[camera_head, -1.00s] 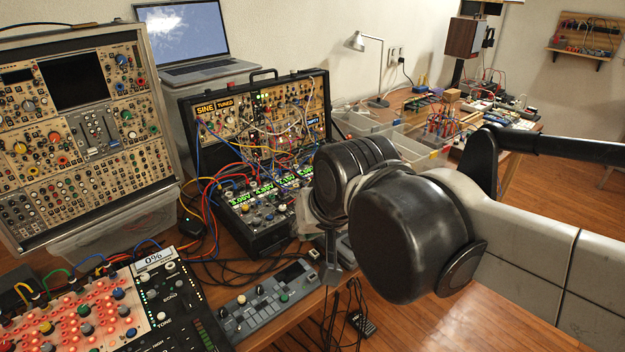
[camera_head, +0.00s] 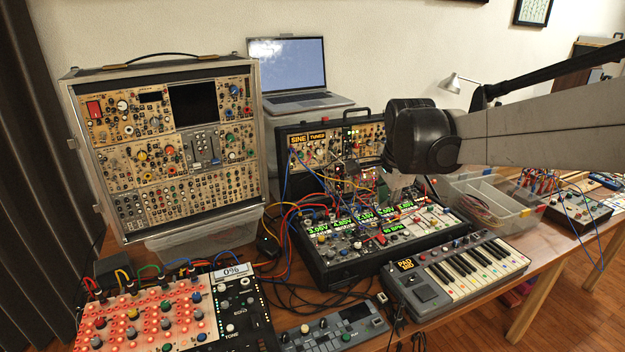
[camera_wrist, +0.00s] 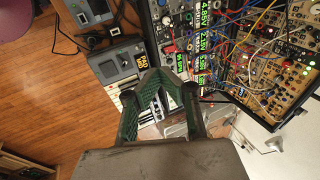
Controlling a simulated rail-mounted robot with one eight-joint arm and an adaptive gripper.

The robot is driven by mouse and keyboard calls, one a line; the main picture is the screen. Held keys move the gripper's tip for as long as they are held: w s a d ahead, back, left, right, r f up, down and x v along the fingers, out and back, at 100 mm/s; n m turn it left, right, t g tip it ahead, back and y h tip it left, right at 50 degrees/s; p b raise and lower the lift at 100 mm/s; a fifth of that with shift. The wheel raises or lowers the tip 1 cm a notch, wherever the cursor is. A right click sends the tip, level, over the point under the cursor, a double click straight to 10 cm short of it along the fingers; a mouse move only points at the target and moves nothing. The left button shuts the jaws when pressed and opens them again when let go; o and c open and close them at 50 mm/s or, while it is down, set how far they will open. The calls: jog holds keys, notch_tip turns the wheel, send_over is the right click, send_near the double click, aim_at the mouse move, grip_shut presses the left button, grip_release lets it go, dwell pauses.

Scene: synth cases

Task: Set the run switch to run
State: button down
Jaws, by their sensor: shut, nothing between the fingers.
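The black synth case (camera_head: 322,270) with green voltage displays stands in the middle of the table, tilted up behind. Its tempo display (camera_head: 386,231) shows a BPM reading; it also shows in the wrist view (camera_wrist: 180,62). I cannot single out the run switch or its setting among the small controls. My gripper (camera_head: 394,194) hangs over the right part of this case, its tips hard to make out there. In the wrist view my green fingers (camera_wrist: 157,76) meet at the tips with nothing between them. They hide part of the keyboard and the panel behind.
A keyboard (camera_head: 465,266) stands right in front of the case. Loose patch cables (camera_head: 292,221) arch at its left. A tall modular case (camera_head: 160,237) stands at left, a laptop (camera_head: 290,75) behind. Clear plastic bins (camera_head: 505,215) are at right. A small grey controller (camera_head: 335,331) is at the front.

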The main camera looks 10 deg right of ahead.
jog(key=w+d+f+m+g+p, duration=0.1)
jog(key=w+d+f+m, duration=0.3)
jog(key=w+d+m, duration=0.45)
jog(key=m+g+p, duration=0.1)
jog(key=m+p, duration=0.1)
jog(key=m, duration=0.3)
send_over(392, 227)
jog(key=s+a, duration=0.1)
jog(key=s, duration=0.1)
jog(key=s+a+x, duration=0.1)
jog(key=s+x, duration=0.1)
jog(key=x, duration=0.6)
jog(key=shift+w+d+f, duration=0.1)
jog(key=shift+w+f, duration=0.05)
jog(key=shift+f, duration=0.1)
jog(key=x, duration=1)
